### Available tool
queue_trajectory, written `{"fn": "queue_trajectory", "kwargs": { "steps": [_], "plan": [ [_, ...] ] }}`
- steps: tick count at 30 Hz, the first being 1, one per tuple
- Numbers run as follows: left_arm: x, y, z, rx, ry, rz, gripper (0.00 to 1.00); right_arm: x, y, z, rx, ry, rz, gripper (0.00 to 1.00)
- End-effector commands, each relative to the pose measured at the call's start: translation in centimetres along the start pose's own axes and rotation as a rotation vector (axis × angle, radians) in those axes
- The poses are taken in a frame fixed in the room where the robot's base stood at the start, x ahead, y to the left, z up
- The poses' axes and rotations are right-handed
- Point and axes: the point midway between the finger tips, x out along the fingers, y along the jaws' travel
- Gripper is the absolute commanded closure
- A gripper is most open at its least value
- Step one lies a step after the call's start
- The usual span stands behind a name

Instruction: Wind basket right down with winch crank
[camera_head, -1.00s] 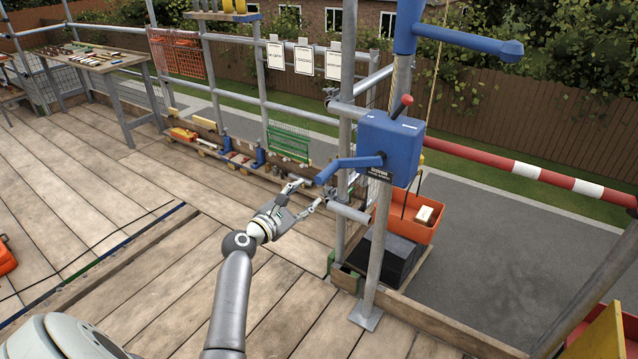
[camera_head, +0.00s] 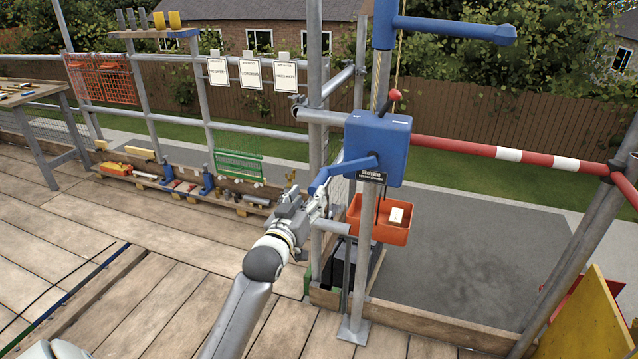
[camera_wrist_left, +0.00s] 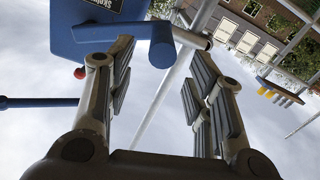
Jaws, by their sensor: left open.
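The blue winch box (camera_head: 377,148) is fixed to an upright pole, with its blue crank (camera_head: 342,169) reaching out to the left. The orange basket right (camera_head: 372,228) hangs behind and below the winch, with a pale block in it. My left gripper (camera_head: 314,200) is open, just below the crank's outer end. Contact is not visible. My right gripper is not in view.
A lever with a red knob (camera_head: 395,96) stands on top of the winch. Scaffold poles rise close beside my left gripper. A red-and-white bar (camera_head: 510,154) runs off to the right.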

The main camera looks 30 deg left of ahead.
Motion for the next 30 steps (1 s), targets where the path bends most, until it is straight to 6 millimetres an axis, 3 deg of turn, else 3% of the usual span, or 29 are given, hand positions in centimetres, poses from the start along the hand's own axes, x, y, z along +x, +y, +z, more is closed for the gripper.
{"fn": "queue_trajectory", "kwargs": {
  "steps": [6,13,19,28,30],
  "plan": [
    [4.0,0.0,-0.1,-0.002,0.0,-0.001,0.52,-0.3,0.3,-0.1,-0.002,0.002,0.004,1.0],
    [6.9,0.0,0.0,-0.002,0.0,0.0,0.52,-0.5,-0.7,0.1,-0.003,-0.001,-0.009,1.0],
    [8.0,-0.1,0.0,-0.003,0.0,-0.001,0.52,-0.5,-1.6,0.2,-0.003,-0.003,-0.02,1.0],
    [8.2,-0.1,0.0,-0.004,0.0,-0.001,0.52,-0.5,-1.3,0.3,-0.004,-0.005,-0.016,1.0],
    [8.2,-0.1,0.0,-0.004,0.0,-0.001,0.6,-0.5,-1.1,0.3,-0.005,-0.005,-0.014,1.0]
  ]
}}
